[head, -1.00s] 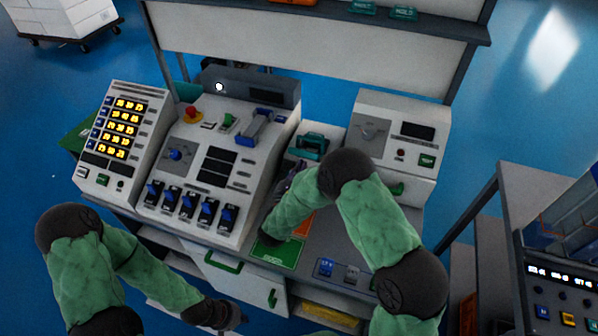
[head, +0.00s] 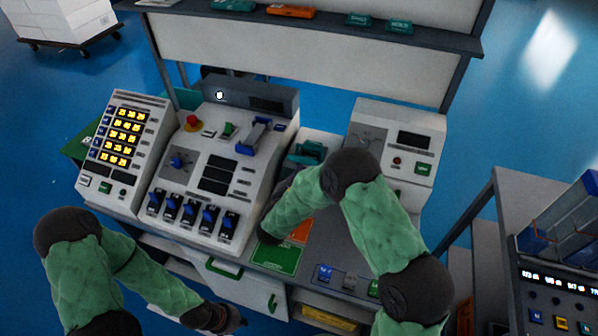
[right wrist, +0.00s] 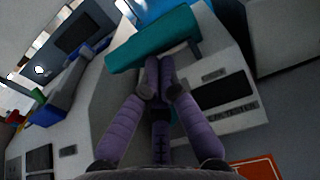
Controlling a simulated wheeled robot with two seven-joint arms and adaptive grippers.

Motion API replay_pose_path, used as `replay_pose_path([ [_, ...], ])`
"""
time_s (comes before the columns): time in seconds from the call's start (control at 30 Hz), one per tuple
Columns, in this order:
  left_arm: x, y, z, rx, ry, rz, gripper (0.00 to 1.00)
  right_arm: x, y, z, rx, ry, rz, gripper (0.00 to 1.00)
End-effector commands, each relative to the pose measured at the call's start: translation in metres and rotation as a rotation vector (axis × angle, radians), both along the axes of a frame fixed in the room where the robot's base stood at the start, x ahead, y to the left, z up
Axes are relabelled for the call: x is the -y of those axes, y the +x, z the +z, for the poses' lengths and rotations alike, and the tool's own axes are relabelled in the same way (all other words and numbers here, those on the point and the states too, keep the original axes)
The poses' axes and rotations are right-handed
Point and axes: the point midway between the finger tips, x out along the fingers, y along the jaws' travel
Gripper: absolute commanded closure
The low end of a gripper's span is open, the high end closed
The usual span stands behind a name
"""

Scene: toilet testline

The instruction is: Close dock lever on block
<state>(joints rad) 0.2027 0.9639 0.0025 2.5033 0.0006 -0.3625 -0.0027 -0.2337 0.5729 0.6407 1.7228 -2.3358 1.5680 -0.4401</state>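The teal dock lever (head: 309,152) is on the pale dock block between the large sloped console and the right-hand instrument box. In the right wrist view the lever (right wrist: 155,47) is a thick teal bar crossing above the pale housing (right wrist: 215,95). My right gripper (right wrist: 160,72) has its purple fingers together, with the tips right at the bar's lower edge; I cannot tell if they touch it. In the head view my right forearm largely hides this gripper. My left gripper (head: 228,318) hangs low at the bench front, its fingers too small to read.
A sloped console (head: 212,170) with blue switches stands left of the dock. An instrument box (head: 398,140) stands on the right. A green card (head: 277,257) lies on the bench front. A shelf (head: 330,22) runs across the back.

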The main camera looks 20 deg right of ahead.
Motion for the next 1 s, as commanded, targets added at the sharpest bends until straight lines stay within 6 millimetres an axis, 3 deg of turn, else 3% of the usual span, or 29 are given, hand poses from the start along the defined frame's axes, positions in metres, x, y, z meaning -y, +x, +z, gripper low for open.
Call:
replay_pose_path([
  [0.4,0.000,0.000,0.064,0.000,0.000,0.000,1.00,0.011,0.015,0.038,-0.242,0.169,-0.002,1.00],
  [1.0,0.000,0.000,0.162,0.000,0.000,0.000,1.00,0.031,0.045,0.064,-0.611,0.418,-0.003,1.00],
])
